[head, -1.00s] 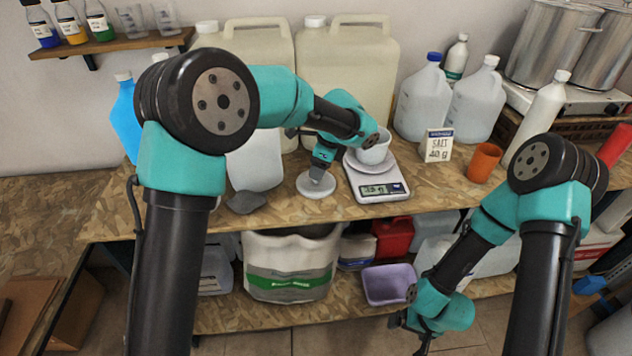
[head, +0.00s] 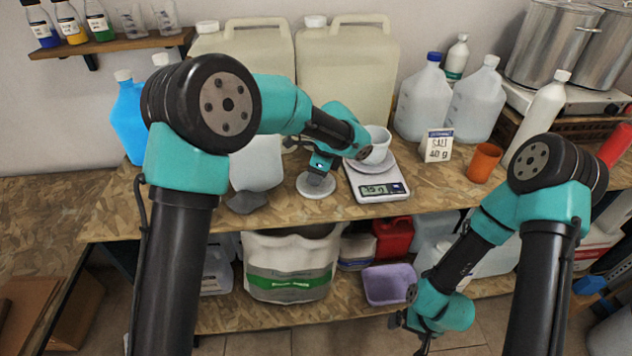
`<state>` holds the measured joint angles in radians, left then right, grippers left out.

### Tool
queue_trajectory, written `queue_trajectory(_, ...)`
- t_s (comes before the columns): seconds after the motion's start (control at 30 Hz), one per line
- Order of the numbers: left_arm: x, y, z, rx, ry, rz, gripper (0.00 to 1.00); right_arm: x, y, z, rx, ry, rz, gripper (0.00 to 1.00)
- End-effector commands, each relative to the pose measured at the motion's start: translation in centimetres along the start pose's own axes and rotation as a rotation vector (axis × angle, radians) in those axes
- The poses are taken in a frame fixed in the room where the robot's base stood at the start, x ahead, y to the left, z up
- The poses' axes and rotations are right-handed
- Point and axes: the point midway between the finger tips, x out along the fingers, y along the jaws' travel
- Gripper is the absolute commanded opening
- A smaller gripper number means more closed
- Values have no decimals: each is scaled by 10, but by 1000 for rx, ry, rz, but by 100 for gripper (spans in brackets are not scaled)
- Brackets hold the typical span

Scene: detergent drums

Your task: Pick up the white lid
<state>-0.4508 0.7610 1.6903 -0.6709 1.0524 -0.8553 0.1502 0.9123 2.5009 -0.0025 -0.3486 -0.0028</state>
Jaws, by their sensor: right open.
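The white lid (head: 316,189) is a round, flat disc on the wooden bench top, left of the kitchen scale. My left gripper (head: 317,179) points down at the lid from above and covers part of its far side. Its fingers are small and partly hidden by the wrist, so I cannot tell whether they are apart or touch the lid. My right gripper (head: 423,344) hangs low at the front, away from the bench top, open and partly hidden.
The scale (head: 388,192) carries a white cup (head: 378,146) just right of the lid. A dark grey piece (head: 246,201) lies to its left. Large canisters (head: 347,80) stand behind. A salt box (head: 438,146) and an orange cup (head: 484,161) stand further right. The bench front is clear.

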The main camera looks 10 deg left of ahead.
Motion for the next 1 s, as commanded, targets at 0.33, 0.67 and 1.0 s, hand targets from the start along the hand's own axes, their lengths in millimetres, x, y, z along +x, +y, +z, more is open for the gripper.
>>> queue_trajectory(0.33, 0, 0, 0, 0, 0, 0, 8, 0, 0, 0, 0, 0, 0, 95)
queue_trajectory(0.67, -4, 0, 1, -1, 0, -1, 8, 0, 0, 0, 0, 0, 0, 95)
queue_trajectory(1.0, -33, 0, 9, -1, 0, -1, 8, 0, 0, 0, 0, 0, 0, 95)
